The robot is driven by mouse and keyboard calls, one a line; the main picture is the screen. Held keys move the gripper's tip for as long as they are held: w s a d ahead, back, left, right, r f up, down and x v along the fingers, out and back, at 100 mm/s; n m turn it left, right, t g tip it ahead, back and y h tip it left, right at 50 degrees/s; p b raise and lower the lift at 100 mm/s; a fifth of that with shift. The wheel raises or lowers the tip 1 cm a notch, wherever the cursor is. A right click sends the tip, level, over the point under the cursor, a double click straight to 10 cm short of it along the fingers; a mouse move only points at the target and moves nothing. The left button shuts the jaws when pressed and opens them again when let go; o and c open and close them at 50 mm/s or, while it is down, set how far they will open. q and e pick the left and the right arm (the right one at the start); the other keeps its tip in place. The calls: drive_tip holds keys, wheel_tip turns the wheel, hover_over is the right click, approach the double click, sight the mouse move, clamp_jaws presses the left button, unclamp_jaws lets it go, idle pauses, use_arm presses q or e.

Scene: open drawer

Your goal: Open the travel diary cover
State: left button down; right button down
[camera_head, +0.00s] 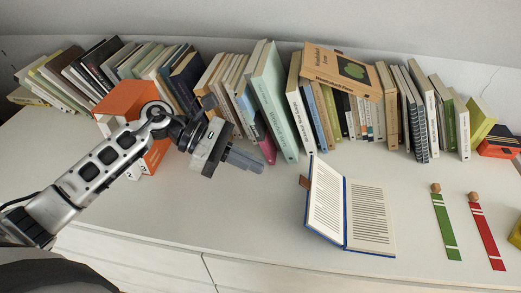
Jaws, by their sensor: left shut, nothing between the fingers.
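An open book with a blue cover, which looks like the travel diary (369,217), lies on the white surface right of the middle. Its right-hand pages lie flat. Its left side, the cover with a printed page (327,199), is tilted up, and a brown tab sticks out at its upper left edge. My left gripper (246,161) is to the left of the diary and apart from it, above the surface in front of the book row. Its fingers are shut with nothing between them. My right gripper is not in view.
A long row of books (275,100) stands along the back, with an orange book (341,71) lying on top. A green bookmark (446,225) and a red bookmark (487,232) lie to the right. An orange box-like object (128,100) is behind my left arm. The front middle surface is clear.

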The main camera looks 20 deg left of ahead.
use_arm(q)
drive_tip(key=p+x, duration=0.1)
drive_tip(key=x, duration=0.5)
drive_tip(key=shift+s+r, duration=0.1)
drive_tip(key=shift+x, duration=0.8)
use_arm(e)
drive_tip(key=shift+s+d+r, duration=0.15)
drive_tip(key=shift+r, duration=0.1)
